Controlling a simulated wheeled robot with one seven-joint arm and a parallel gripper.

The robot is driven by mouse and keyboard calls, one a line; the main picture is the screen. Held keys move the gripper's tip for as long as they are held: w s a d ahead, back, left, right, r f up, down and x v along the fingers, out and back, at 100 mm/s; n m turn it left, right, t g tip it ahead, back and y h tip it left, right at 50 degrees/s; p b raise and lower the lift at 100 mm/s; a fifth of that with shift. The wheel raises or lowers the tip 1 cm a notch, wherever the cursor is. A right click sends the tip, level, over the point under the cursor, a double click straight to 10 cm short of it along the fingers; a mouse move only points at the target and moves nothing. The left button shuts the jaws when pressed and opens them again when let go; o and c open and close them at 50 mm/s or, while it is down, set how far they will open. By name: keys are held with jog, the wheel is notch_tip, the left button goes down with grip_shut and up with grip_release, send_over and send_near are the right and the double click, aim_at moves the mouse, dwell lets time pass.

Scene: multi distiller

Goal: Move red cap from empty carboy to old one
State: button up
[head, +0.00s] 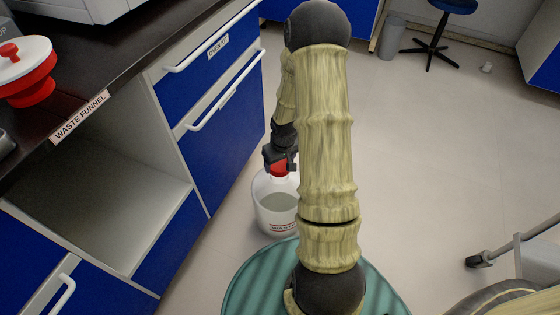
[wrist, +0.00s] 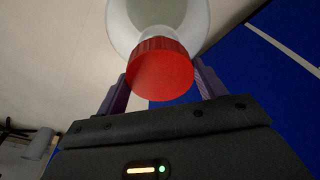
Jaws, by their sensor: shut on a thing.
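The red cap (head: 278,170) is at the neck of a white translucent carboy (head: 275,208) that stands upright on the floor, a label reading "WAST..." on its front. My gripper (head: 280,163) is over the carboy's top and shut on the red cap. In the wrist view the cap (wrist: 160,76) sits between the two fingers, with the white carboy (wrist: 185,18) directly behind it. I cannot tell whether the cap is seated on the neck or loose. My arm hides part of the carboy's right side. No second carboy is visible.
Blue cabinets with drawers (head: 225,85) stand close left of the carboy. An empty open bay (head: 110,205) lies under the dark counter labelled "WASTE FUNNEL". A red and white funnel (head: 28,75) is on the counter. A stool (head: 432,45) and bin (head: 391,38) stand far back. Floor at right is largely clear.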

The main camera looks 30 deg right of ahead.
jog(key=shift+f+b, duration=0.75)
jog(key=shift+f, duration=0.3)
jog(key=shift+p, duration=0.55)
dwell(0.6)
jog(key=shift+f+b, duration=0.75)
jog(key=shift+f, duration=0.5)
dwell(1.0)
jog(key=o, duration=1)
jog(key=s+r+p, duration=0.1)
jog(key=r+p, duration=0.2)
jog(key=r, duration=0.2)
jog(key=r+p, duration=0.2)
jog(key=r, duration=0.4)
jog(key=s+r+p, duration=0.1)
jog(key=r+p, duration=0.2)
jog(key=r, duration=0.3)
jog(key=shift+s+r+p, duration=0.15)
jog(key=shift+s+p, duration=0.15)
jog(key=shift+s, duration=0.05)
